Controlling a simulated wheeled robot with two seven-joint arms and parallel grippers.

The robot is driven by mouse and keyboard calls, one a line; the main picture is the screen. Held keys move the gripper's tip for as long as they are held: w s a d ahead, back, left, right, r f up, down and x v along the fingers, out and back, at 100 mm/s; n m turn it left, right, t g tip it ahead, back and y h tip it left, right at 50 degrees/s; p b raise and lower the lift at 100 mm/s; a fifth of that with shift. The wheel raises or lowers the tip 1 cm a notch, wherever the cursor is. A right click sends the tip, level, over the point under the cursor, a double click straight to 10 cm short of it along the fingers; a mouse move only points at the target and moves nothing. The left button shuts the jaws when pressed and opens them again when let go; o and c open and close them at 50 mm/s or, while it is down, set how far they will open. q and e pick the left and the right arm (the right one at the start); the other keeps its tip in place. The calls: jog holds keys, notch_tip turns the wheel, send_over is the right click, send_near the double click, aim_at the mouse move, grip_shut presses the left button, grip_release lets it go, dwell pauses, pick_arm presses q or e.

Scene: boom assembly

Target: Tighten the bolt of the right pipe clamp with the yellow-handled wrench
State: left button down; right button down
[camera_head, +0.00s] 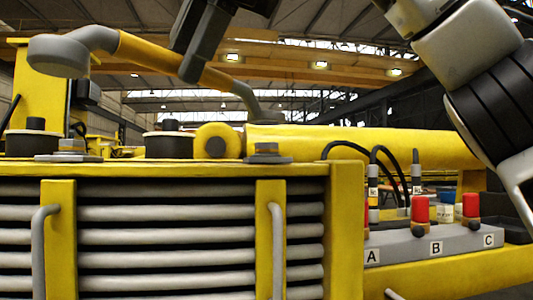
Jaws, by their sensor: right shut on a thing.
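The yellow-handled wrench (150,55) is held in the air above the machine, slanting down to the right. It has a large round grey head (60,55) at left and a bent grey end (246,100) at right. My dark right gripper (190,68), cut off by the top edge, is shut on the handle. My left gripper is not in view.
A yellow frame with a louvred grille (200,235) and grey handles fills the front. A grey control block (440,245) marked A, B, C carries red-capped knobs and black hoses at right. A thick yellow cylinder (400,143) lies behind. Another bolt (68,150) is at left.

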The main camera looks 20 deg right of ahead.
jog(key=shift+r, duration=0.1)
jog(key=shift+r, duration=1.5)
